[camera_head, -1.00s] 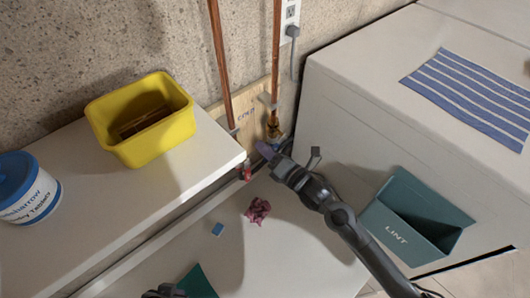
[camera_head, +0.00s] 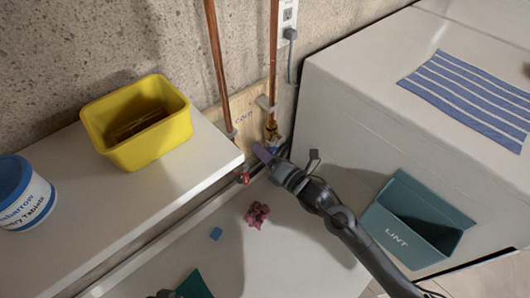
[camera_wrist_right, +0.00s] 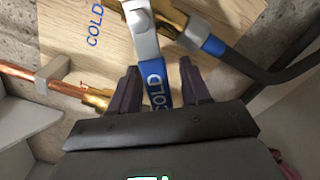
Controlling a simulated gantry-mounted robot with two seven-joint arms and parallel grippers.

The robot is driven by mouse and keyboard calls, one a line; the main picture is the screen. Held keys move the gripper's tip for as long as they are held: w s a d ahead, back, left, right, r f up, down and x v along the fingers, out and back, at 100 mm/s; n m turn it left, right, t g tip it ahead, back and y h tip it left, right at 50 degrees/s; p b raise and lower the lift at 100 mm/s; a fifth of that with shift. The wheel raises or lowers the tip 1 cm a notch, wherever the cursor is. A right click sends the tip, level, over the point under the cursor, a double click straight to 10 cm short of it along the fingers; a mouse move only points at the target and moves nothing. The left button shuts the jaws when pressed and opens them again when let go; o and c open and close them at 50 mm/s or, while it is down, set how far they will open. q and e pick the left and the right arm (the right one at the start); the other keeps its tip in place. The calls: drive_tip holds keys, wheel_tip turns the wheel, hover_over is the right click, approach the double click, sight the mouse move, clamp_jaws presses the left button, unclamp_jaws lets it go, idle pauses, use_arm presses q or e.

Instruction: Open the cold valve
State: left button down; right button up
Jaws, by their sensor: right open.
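The cold valve (camera_head: 271,128) is a brass body on a copper pipe against a wooden board marked COLD. Its blue lever (camera_wrist_right: 157,88), lettered COLD, shows in the right wrist view. My right gripper (camera_head: 288,157) is open at the valve; in the right wrist view its two dark fingers (camera_wrist_right: 158,84) stand on either side of the blue lever. I cannot tell whether they touch it. A dark bit of what looks like my left gripper (camera_head: 165,294) shows at the bottom edge of the head view, its jaws cut off.
A red-handled valve (camera_head: 243,174) is left of the cold one. A yellow tub (camera_head: 145,143) and a white-and-blue tub (camera_head: 25,205) stand on the left machine. A teal LINT bin (camera_head: 415,245) is on the right. A crumpled pink cloth (camera_head: 257,214) lies below the valves.

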drive_tip(key=b+v, duration=0.1)
drive_tip(key=v, duration=1)
drive_tip(key=shift+w, duration=0.1)
drive_tip(key=shift+c, duration=0.5)
